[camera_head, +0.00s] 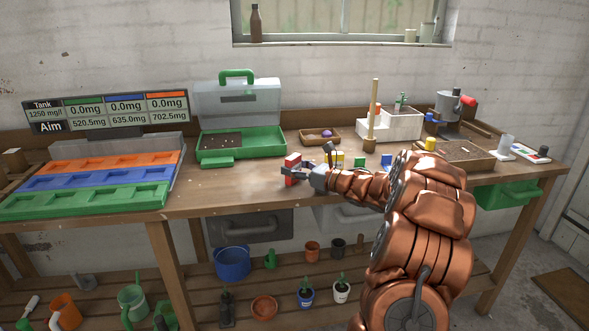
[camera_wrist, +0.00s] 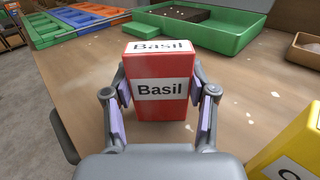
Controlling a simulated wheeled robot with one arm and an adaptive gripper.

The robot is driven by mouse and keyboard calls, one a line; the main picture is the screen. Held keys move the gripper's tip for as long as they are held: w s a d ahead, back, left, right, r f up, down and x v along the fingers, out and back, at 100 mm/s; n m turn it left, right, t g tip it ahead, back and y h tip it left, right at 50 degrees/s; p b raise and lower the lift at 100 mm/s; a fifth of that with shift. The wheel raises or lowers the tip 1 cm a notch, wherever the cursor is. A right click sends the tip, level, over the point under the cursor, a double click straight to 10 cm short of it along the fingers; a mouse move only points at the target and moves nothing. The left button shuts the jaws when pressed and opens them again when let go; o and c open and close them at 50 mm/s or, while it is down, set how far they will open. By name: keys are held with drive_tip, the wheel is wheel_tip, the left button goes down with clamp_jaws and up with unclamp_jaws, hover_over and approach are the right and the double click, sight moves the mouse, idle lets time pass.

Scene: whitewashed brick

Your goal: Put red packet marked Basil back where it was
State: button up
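The red packet marked Basil (camera_wrist: 160,60) stands upright between my fingers in the wrist view, its white label facing me. It also shows in the head view (camera_head: 292,162) near the front middle of the bench. My gripper (camera_wrist: 160,92) has a finger against each side of the packet and looks shut on it. In the head view my gripper (camera_head: 298,171) reaches in from the right. I cannot tell whether the packet's base touches the bench. A yellow packet (camera_wrist: 296,145) stands close by at the lower right of the wrist view, its lettering cut off.
The green open case (camera_head: 240,145) and the orange, blue and green trays (camera_head: 95,184) lie to the left. A small wooden tray (camera_head: 320,141) is behind. Small coloured items and a white stepped block (camera_head: 400,125) stand to the right. Bench left of my gripper is clear.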

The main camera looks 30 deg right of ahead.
drive_tip(key=o, duration=0.5)
drive_tip(key=shift+c, duration=0.2)
drive_tip(key=shift+r+p, duration=0.2)
drive_tip(key=shift+p, duration=0.1)
drive_tip(key=shift+r, duration=0.1)
drive_tip(key=b+v, duration=0.2)
drive_tip(key=v, duration=1)
